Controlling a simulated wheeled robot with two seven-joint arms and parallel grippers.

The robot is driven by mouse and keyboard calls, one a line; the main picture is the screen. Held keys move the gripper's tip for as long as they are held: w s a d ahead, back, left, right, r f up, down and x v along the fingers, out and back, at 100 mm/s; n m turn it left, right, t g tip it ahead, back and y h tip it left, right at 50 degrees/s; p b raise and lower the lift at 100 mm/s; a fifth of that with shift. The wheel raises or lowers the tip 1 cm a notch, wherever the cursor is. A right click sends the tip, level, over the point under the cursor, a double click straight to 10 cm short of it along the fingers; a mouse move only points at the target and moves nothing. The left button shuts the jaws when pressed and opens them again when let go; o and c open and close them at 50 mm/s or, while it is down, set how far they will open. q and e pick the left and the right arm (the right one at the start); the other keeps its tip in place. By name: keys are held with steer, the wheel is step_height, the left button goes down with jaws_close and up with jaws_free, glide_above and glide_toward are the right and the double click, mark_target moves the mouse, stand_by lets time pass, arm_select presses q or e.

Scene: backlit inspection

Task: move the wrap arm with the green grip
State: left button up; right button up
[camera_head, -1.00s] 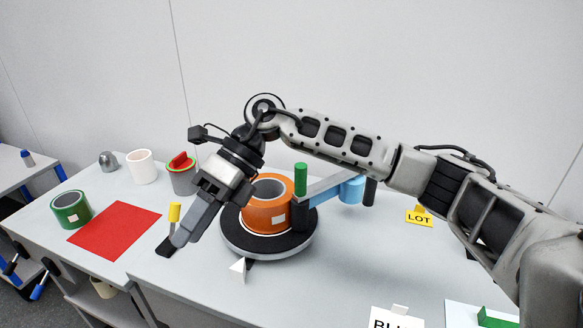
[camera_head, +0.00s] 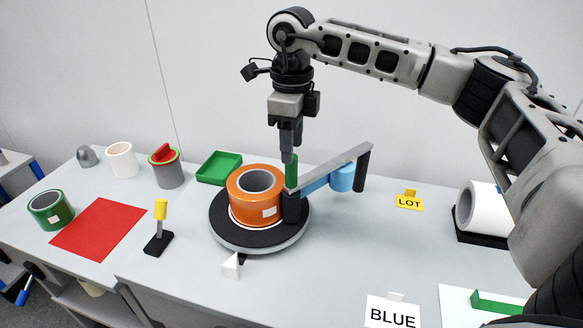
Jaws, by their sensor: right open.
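The wrap arm (camera_head: 330,168) is a grey bar with a blue roll (camera_head: 342,178) under it and a dark post at its left end. Its upright green grip (camera_head: 291,175) stands at that end, beside an orange roll (camera_head: 243,207) on a round black turntable (camera_head: 225,232). My right gripper (camera_head: 288,158) is open and points straight down at the green grip. Its fingertips overlap the grip's top in the picture and hide part of it; I cannot tell whether they touch. My left gripper is not in view.
A green tray (camera_head: 219,168) lies behind the turntable. A yellow-topped post (camera_head: 160,210), red mat (camera_head: 103,228) and green roll (camera_head: 50,210) are to the left. A yellow LOT sign (camera_head: 409,201), white roll (camera_head: 484,208) and BLUE card (camera_head: 393,311) are to the right.

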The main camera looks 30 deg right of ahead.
mark_target(292, 171)
step_height(292, 171, down, 7)
steer(key=shift+r+p, duration=0.1)
steer(key=shift+p, duration=0.2)
